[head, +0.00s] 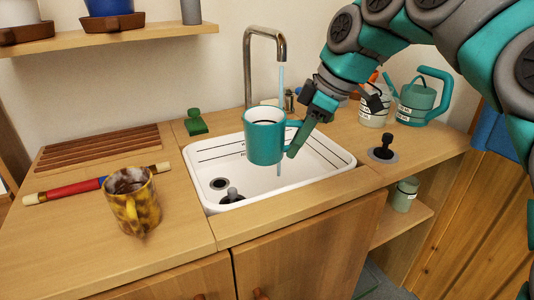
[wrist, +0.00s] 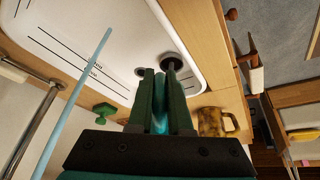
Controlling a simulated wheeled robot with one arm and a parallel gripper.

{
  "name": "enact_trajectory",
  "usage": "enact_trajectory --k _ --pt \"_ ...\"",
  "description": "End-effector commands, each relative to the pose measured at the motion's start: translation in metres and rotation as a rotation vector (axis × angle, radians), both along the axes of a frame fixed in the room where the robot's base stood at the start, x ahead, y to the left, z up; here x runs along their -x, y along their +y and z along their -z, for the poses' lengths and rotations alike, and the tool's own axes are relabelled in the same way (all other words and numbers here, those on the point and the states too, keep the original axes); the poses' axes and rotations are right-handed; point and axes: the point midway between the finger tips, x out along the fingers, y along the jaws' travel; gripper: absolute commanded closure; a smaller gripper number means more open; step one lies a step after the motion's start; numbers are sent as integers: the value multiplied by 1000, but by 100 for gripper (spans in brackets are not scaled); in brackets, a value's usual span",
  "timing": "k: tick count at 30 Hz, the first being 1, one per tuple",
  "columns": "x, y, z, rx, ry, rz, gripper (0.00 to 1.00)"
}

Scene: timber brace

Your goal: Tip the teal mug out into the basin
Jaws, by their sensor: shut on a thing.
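The teal mug (head: 263,140) is upright in the head view, held above the white basin (head: 330,163). My gripper (head: 299,138) is shut on its handle side, from the right. In the wrist view a strip of the teal mug (wrist: 161,90) shows between the fingers (wrist: 160,78), which hide most of it. The mug's inner wall looks pale; I cannot tell what is inside. A thin blue stream (head: 281,80) falls from the tap (head: 248,60) and shows again below the mug, so it passes behind or beside it.
A yellow-brown mug (head: 133,205) and a red-blue rod (head: 85,190) are on the left counter. A green object (head: 195,122) stands behind the basin. A dark plunger-like thing (head: 232,195) is in the basin. A teal watering can (head: 420,100) stands at the right.

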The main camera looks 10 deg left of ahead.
Motion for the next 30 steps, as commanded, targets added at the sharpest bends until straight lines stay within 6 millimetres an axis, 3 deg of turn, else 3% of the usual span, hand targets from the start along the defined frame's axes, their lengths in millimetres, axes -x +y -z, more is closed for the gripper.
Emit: enact_trajectory --k 5,14,24,30 --pt "17 -1 4 8 98 -1 100" --pt "17 -1 2 7 95 1 100" --pt "16 -1 -24 6 93 2 100" --pt "17 -1 -27 6 93 0 100"
